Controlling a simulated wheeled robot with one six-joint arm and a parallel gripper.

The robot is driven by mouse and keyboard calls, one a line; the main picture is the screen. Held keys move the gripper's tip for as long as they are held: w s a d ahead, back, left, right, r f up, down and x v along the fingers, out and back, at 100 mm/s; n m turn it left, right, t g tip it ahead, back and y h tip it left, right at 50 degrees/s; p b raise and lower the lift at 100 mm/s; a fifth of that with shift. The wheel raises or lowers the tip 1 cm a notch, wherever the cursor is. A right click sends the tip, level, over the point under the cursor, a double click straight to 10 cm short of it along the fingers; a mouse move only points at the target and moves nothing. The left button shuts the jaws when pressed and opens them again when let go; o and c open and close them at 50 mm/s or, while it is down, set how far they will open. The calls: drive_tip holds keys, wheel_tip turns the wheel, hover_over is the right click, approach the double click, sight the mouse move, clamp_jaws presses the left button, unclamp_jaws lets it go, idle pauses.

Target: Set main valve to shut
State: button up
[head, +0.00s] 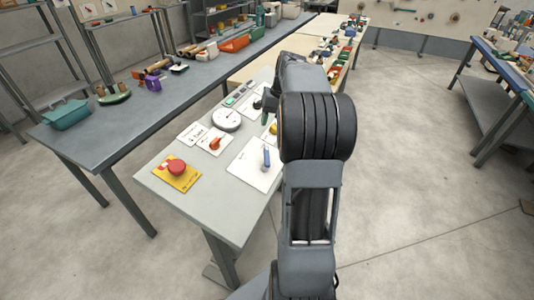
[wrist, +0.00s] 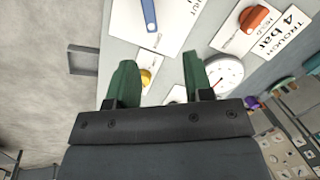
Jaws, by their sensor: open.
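A blue lever handle (head: 266,158) stands on a white plate (head: 243,171) on the grey panel table; the lever also shows at the top of the wrist view (wrist: 149,15). No label naming the main valve is readable, so I cannot tell for certain which control it is. My gripper (wrist: 160,62) is open and empty, its green fingers apart. A yellow knob (wrist: 146,77) shows between the fingers, beyond them; I see no contact. In the head view my arm partly hides the gripper, beyond the lever.
An orange knob (head: 215,143), a round white gauge (head: 227,119) and a red button (head: 176,167) on a yellow plate share the tabletop. A sign reading "TROUGH 4 bar" (wrist: 283,30) lies beside the orange knob. A long dark bench (head: 130,115) with parts stands to the left.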

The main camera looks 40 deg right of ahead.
sight(267, 150)
drive_tip(key=x, duration=0.4)
drive_tip(key=d+x, duration=0.1)
drive_tip(key=x, duration=0.4)
drive_tip(key=d+p+x, duration=0.1)
drive_tip(key=x, duration=0.4)
drive_tip(key=shift+w+f, duration=0.1)
drive_tip(key=shift+f, duration=0.3)
clamp_jaws()
